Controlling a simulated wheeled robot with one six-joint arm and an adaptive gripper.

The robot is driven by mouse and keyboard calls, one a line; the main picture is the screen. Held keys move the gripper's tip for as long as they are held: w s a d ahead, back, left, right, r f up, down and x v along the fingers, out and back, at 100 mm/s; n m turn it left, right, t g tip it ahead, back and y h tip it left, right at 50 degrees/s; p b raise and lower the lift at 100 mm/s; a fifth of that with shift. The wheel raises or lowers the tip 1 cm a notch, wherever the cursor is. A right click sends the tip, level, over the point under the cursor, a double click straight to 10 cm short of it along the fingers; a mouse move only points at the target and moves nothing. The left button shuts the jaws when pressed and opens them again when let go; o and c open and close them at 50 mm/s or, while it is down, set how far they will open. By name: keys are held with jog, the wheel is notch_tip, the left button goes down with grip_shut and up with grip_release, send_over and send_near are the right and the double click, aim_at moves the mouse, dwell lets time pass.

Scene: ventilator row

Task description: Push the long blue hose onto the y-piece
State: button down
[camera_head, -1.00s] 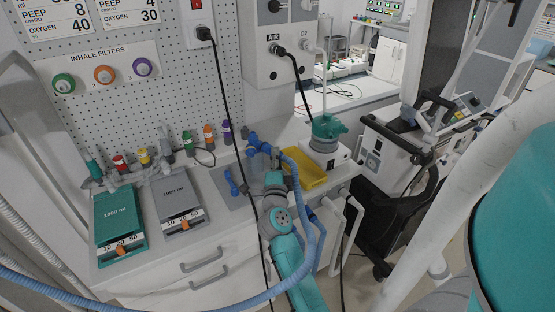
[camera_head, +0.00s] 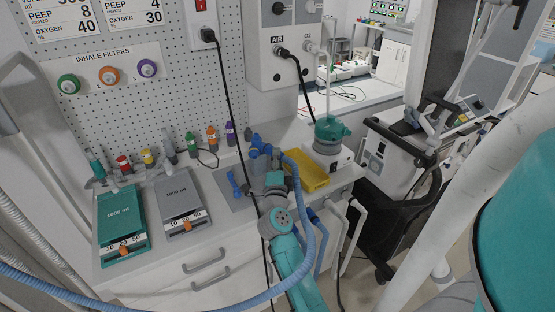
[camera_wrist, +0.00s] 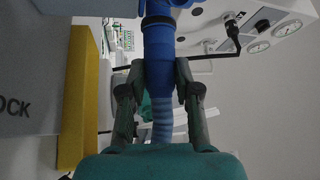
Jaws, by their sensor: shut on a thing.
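The long blue hose (camera_head: 320,225) loops from the counter over my arm and sweeps away to the lower left. My gripper (camera_wrist: 158,85) is shut on the hose's smooth blue end cuff (camera_wrist: 158,50), with one finger on each side; the ribbed hose (camera_wrist: 162,125) shows between the fingers. A brighter blue fitting, apparently the y-piece (camera_wrist: 170,3), is at the top edge of the wrist view, right above the cuff. I cannot tell whether the cuff is seated on it. In the head view, blue fittings (camera_head: 258,144) cluster just beyond my gripper, which is partly hidden.
A yellow tray (camera_head: 318,184) lies close to the right of my gripper. A small blue connector (camera_head: 235,185) lies to the left. Grey (camera_head: 180,193) and green (camera_head: 121,222) test lungs lie further left. A black cable (camera_head: 228,90) hangs down past my arm.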

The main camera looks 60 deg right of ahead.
jog(key=c, duration=0.7)
grip_release()
jog(key=shift+c, duration=0.2)
jog(key=v, duration=1.2)
jog(key=s+a+f+n+t+y, duration=0.1)
jog(key=s+a+n+t+y, duration=0.25)
jog(key=a+n, duration=0.35)
jog(key=s+a+f+n+t+y, duration=0.25)
jog(key=s+a+n, duration=0.25)
jog(key=a, duration=0.3)
jog(key=s+a+f+n+t+y, duration=0.1)
jog(key=s+a+n+t+y, duration=0.3)
jog(key=a, duration=0.4)
jog(key=s+a+f+n+g+y, duration=0.2)
jog(key=s+a+n+g+y, duration=0.2)
jog(key=s+a+n+y, duration=0.4)
jog(key=s+a+n, duration=0.2)
jog(key=s+n, duration=0.2)
jog(key=s, duration=0.1)
jog(key=shift+f, duration=0.2)
